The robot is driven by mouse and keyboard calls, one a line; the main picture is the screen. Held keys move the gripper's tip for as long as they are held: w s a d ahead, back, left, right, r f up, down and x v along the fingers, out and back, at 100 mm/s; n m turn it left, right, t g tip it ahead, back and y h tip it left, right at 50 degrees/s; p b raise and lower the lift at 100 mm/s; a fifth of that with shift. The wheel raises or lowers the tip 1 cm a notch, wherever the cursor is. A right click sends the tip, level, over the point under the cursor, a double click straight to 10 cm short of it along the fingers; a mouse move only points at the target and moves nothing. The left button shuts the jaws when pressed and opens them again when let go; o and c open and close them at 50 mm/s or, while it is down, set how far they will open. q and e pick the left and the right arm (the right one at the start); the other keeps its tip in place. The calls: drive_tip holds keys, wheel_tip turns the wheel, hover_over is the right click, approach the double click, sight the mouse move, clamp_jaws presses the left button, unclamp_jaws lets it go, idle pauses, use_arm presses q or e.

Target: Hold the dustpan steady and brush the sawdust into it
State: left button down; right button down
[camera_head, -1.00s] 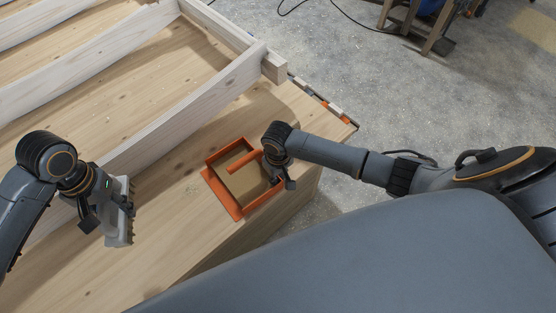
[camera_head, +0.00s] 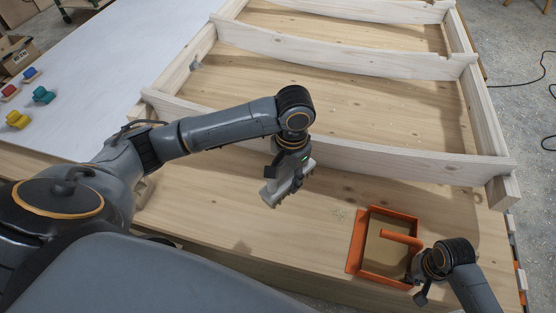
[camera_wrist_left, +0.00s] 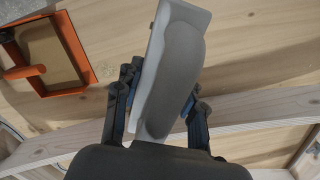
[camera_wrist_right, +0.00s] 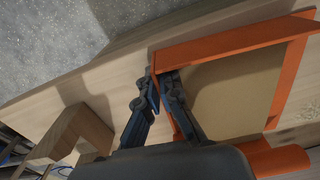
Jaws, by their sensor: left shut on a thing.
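The orange dustpan (camera_head: 357,245) lies on the wooden panel, with a tan floor and an orange handle bar. It also shows in the left wrist view (camera_wrist_left: 75,50) and right wrist view (camera_wrist_right: 225,43). Pale sawdust (camera_head: 341,214) is scattered just left of the dustpan's open edge, and shows in the right wrist view (camera_wrist_right: 300,136). My left gripper (camera_head: 288,168) is shut on the grey brush (camera_wrist_left: 172,70), held above the panel left of the sawdust, bristles downward. My right gripper (camera_wrist_right: 160,85) has its fingers close together around the dustpan's side wall.
A pale wooden frame with curved crosspieces (camera_head: 335,155) stands on the panel behind the brush. Coloured blocks (camera_head: 42,95) sit on the white surface at far left. Bare panel (camera_head: 215,215) lies in front of the frame. The panel's near edge is close to the dustpan.

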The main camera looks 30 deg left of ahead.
use_arm(q)
drive_tip(key=w+d+f+n, duration=0.1)
drive_tip(key=w+d+f, duration=0.1)
drive_tip(key=f, duration=0.3)
drive_tip(key=w+d+f+n, duration=0.2)
drive_tip(key=f, duration=0.3)
drive_tip(key=w+d+f+n, duration=0.2)
drive_tip(key=f, duration=0.4)
drive_tip(key=shift+w, duration=0.4)
drive_tip(key=shift+d+f, duration=0.1)
drive_tip(key=shift+f, duration=0.5)
drive_tip(key=shift+f, duration=1.05)
drive_tip(key=shift+f, duration=0.15)
